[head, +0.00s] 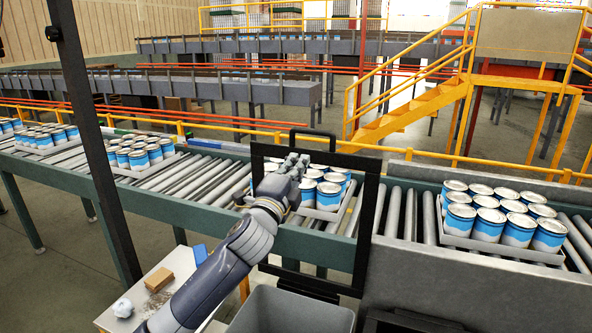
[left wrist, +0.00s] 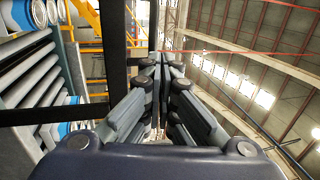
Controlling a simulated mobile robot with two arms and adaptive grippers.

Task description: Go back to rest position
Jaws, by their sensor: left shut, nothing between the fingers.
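My left gripper (head: 293,163) is at the end of my left arm, which rises from the bottom of the head view. It is in front of the black frame over the roller conveyor, close to a tray of blue and white cans (head: 331,195). Part of that tray is hidden behind my arm and gripper. In the left wrist view the gripper's fingers (left wrist: 165,62) point away and come together at the tips, with nothing held between them. My right gripper does not show.
The roller conveyor (head: 392,213) carries more can trays, one at the right (head: 505,255) and others at the left. A black upright frame (head: 368,222) stands close to my arm. A grey bin (head: 290,312) and a small table (head: 140,296) with a brown block (head: 159,279) are below.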

